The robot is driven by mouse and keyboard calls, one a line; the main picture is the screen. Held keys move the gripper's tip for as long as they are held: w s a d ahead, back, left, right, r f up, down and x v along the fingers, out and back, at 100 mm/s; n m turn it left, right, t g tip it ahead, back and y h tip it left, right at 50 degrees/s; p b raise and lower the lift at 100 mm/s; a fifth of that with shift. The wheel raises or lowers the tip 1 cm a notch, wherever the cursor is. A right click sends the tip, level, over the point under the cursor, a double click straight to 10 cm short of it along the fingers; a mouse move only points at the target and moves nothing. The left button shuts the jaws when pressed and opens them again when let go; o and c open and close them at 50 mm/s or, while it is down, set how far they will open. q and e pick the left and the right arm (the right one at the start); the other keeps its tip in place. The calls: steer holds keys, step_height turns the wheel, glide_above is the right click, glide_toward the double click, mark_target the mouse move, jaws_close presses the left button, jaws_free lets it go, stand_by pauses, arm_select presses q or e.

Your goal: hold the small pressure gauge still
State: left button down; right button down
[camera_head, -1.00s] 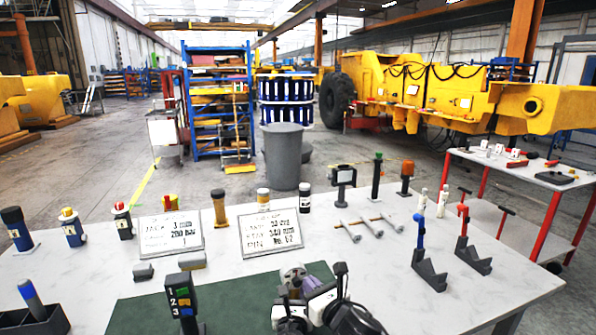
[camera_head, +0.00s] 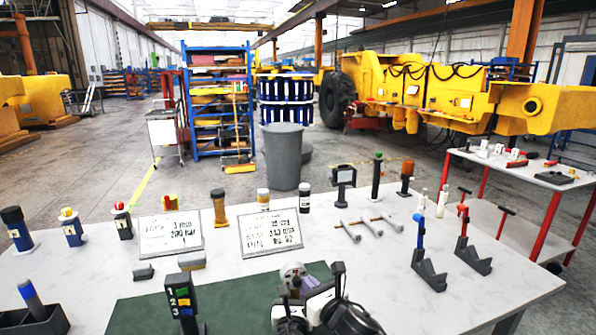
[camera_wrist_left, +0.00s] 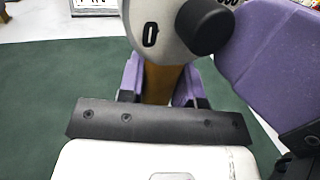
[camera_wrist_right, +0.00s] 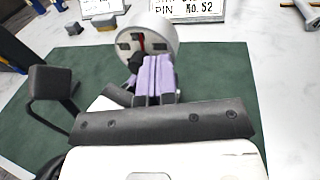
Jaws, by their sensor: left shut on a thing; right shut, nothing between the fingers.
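The small pressure gauge (camera_head: 293,270) is a round grey-white body above the green mat (camera_head: 230,292) in the head view. In the left wrist view the gauge (camera_wrist_left: 155,28) shows a dark oval mark, a black knob and a brassy stem. My left gripper (camera_wrist_left: 162,88) is shut on that stem, a purple finger at each side. In the right wrist view the gauge (camera_wrist_right: 148,38) shows a round face with dark patches and a red mark. My right gripper (camera_wrist_right: 153,75) is shut and empty, its fingertips close to the knob. I cannot tell whether they touch it.
Two written cards (camera_head: 170,234) (camera_head: 270,232) stand behind the mat. A dark post with numbered buttons (camera_head: 182,300) stands at the mat's left. Metal rods (camera_head: 362,226) and dark stands with blue (camera_head: 428,270) and red (camera_head: 472,252) tops are to the right. The table's front right is clear.

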arm_select(q)
steer(key=shift+s+d+f, duration=0.1)
steer(key=shift+f, duration=0.25)
arm_select(e)
steer(key=shift+s+a+r, duration=0.15)
steer(key=shift+a+r, duration=0.05)
steer(key=shift+a, duration=0.1)
stand_by(0.3)
steer(key=shift+w+d, duration=0.2)
steer(key=shift+d, duration=0.15)
steer(key=shift+s, duration=0.1)
steer(key=shift+s+a+v, duration=0.1)
steer(key=shift+a+v, duration=0.05)
steer(key=shift+v, duration=0.8)
steer(key=shift+s+a+v, duration=0.1)
steer(key=shift+a+v, duration=0.05)
steer(key=shift+v, duration=0.85)
steer(key=shift+s+a+v, duration=0.1)
steer(key=shift+a+v, duration=0.05)
steer(key=shift+v, duration=0.8)
steer(key=w+a, duration=0.1)
steer(key=w, duration=0.5)
steer(key=shift+a+f, duration=0.2)
steer(key=shift+a, duration=0.2)
